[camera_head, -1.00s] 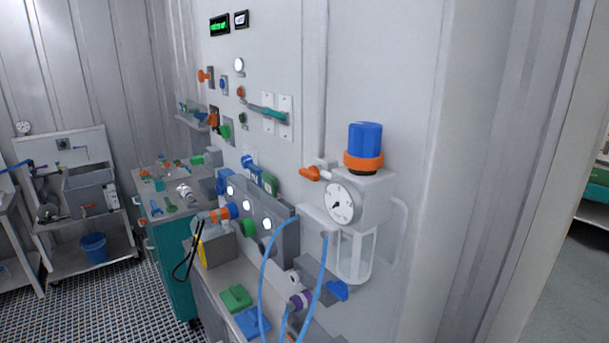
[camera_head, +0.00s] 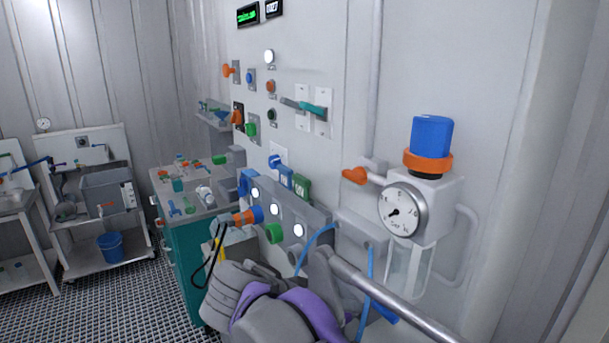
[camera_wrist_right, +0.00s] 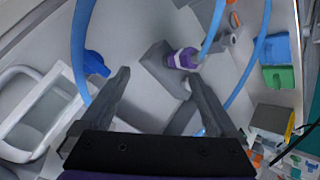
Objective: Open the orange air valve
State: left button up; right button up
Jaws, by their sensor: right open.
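The orange air valve (camera_head: 354,175) is a small orange handle on a pipe fitting on the wall. It sits left of the round pressure gauge (camera_head: 403,209) and the regulator with a blue knob (camera_head: 431,137). My right arm shows in the head view below and left of the valve, in front of the bench. In the right wrist view my right gripper (camera_wrist_right: 160,92) is open and empty, with its fingers wide apart. A grey fitting with a purple collar (camera_wrist_right: 183,59) lies beyond the fingers. I cannot pick out the valve for sure in that view. My left gripper is not in view.
Blue hoses (camera_wrist_right: 80,45) loop close to the gripper. A clear regulator bowl (camera_head: 407,268) hangs under the gauge. A grey panel with dials (camera_head: 278,220) stands on the bench left of the valve. The wall right of the regulator is bare.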

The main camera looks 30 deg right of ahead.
jog(key=w+r+m+h+b, duration=0.1)
jog(key=w+r+m+h, duration=0.25)
jog(key=r, duration=0.55)
jog(key=m+h+b, duration=0.1)
jog(key=m+h, duration=0.4)
jog(key=m, duration=0.1)
send_near(351, 175)
jog(key=d, duration=0.6)
jog(key=w+d, duration=0.1)
jog(key=d, duration=0.2)
jog(key=shift+d+r, duration=0.2)
jog(key=c, duration=1.4)
